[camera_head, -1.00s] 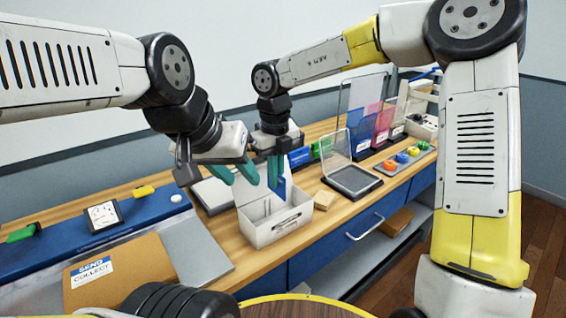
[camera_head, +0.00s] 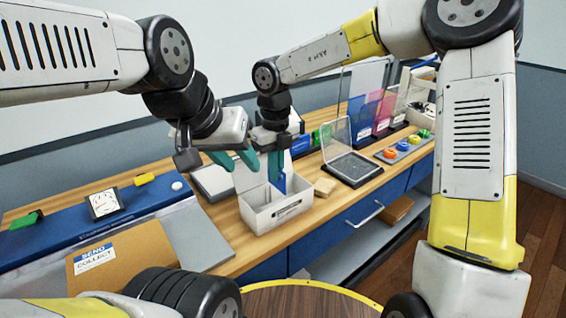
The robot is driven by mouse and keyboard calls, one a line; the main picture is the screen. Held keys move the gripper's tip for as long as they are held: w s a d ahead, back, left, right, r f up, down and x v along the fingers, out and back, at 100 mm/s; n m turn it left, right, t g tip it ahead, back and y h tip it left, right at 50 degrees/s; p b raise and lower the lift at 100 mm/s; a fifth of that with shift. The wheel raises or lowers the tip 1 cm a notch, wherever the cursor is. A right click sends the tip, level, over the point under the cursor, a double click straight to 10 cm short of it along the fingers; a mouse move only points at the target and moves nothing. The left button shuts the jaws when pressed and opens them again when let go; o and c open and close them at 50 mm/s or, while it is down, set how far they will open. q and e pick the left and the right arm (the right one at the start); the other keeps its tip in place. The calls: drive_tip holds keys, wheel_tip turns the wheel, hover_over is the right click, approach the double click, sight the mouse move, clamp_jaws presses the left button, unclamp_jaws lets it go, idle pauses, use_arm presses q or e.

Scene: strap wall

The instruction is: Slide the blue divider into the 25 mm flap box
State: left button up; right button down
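The white flap box (camera_head: 278,216) stands open on the wooden bench, its flap (camera_head: 246,179) raised at the back. The blue divider (camera_head: 281,184) is upright at the box opening, its lower part close to or inside the box; how deep I cannot tell. My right gripper (camera_head: 276,166) is shut on the divider from above, with teal fingers partly covering it. My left gripper (camera_head: 235,159) is open, its two teal fingers apart, just above and beside the raised flap. Whether it touches the flap is unclear.
A small wooden block (camera_head: 325,187) lies right of the box. A clear-lidded black case (camera_head: 352,168) and a tray of coloured knobs (camera_head: 405,148) stand further right. A grey panel (camera_head: 197,238) and a brown envelope (camera_head: 125,262) lie to the left.

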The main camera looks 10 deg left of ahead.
sight(277, 188)
drive_tip(key=shift+f, duration=0.1)
drive_tip(key=shift+f, duration=1.6)
drive_tip(key=shift+f, duration=0.2)
drive_tip(key=shift+f, duration=1.75)
drive_tip(key=shift+f, duration=0.6)
drive_tip(key=c, duration=1.6)
unclamp_jaws()
drive_tip(key=shift+r, duration=0.15)
drive_tip(key=shift+r, duration=4.4)
